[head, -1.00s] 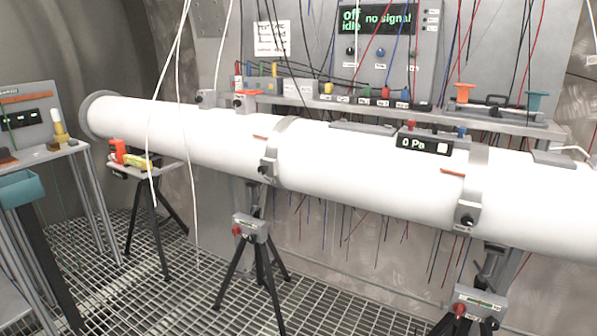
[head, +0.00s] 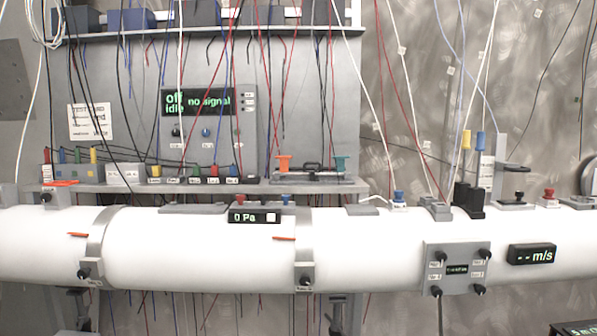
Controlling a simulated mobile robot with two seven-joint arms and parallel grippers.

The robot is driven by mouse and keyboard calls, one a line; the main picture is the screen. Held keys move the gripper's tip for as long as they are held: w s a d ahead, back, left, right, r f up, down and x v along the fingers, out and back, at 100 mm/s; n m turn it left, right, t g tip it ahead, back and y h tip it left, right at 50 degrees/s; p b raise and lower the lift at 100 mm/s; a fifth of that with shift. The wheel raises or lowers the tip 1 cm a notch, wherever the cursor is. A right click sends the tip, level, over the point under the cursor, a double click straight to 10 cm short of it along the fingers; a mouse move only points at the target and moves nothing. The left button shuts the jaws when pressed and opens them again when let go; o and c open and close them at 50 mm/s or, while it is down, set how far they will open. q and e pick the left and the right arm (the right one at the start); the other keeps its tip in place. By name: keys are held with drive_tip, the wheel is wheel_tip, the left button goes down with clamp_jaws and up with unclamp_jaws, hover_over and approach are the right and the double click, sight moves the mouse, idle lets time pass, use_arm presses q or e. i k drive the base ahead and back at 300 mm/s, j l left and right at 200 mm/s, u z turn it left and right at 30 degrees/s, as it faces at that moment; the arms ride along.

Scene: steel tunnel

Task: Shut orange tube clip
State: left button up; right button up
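The white tube (head: 190,248) runs across the head view. Two grey clamp bands go around it, a left one (head: 98,240) and a right one (head: 304,245), each with a dark knob low on its front. A thin orange lever (head: 77,235) sticks out to the left of the left band, and another orange lever (head: 284,239) sticks out to the left of the right band. An orange flat piece (head: 62,183) sits on a grey fitting on top of the tube at the far left. I cannot tell which is the named clip. Neither gripper is in view.
A pressure display (head: 254,215) reading 0 Pa sits on the tube. A knobbed grey box (head: 457,268) and a m/s display (head: 531,254) are at right. A shelf (head: 210,188) with colored plugs runs behind. Many cables hang down.

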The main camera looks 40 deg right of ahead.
sight(284, 164)
drive_tip(key=l+z, duration=0.1)
drive_tip(key=z, duration=1.15)
